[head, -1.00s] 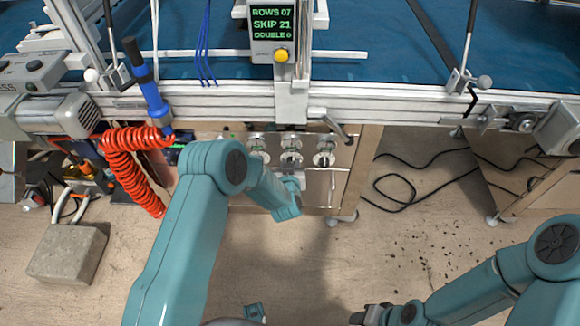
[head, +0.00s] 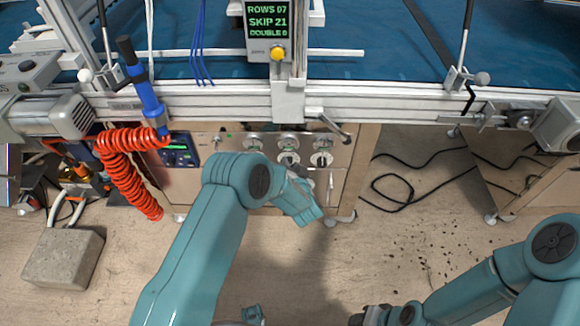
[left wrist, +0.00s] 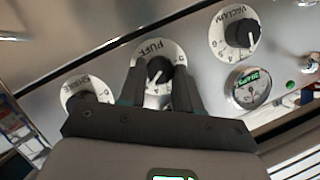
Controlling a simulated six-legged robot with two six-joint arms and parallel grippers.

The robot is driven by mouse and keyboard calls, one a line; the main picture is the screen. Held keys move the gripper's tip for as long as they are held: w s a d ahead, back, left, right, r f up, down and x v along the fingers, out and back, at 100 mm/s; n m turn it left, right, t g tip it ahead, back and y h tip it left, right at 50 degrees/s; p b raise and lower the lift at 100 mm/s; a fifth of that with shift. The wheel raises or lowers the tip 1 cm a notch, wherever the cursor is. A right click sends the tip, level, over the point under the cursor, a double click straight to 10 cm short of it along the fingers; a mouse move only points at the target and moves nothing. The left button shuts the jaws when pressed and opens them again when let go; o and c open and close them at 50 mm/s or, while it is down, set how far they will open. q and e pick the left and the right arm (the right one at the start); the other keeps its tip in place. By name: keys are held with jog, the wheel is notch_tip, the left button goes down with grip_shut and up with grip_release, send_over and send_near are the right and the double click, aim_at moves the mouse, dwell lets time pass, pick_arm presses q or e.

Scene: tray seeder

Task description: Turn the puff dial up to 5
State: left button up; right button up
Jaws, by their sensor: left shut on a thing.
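The puff dial (left wrist: 158,52) is a round white scale with a black knob, the middle one of a row on the metal panel. In the left wrist view my left gripper (left wrist: 159,92) has its dark fingers on either side of the knob and is shut on it. The pointer's exact number is too small to read. In the head view the puff dial (head: 288,143) shows above my left wrist, which hides the fingertips. My right gripper (head: 366,316) is low at the bottom edge, away from the panel; its opening is unclear.
Beside the puff dial are the vacuum dial (left wrist: 236,30), a gauge (left wrist: 248,87) and another dial (left wrist: 86,92) on the left. A coiled red hose (head: 126,165) hangs left of my left arm. A concrete block (head: 62,257) and black cables (head: 405,188) lie on the floor.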

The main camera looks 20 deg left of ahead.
dwell(0.5)
pick_arm(q)
jog(key=o, duration=1)
jog(key=shift+o, duration=0.2)
jog(key=p+v, duration=0.3)
jog(key=v, duration=1.3)
jog(key=shift+d, duration=0.15)
jog(key=shift+s, duration=0.15)
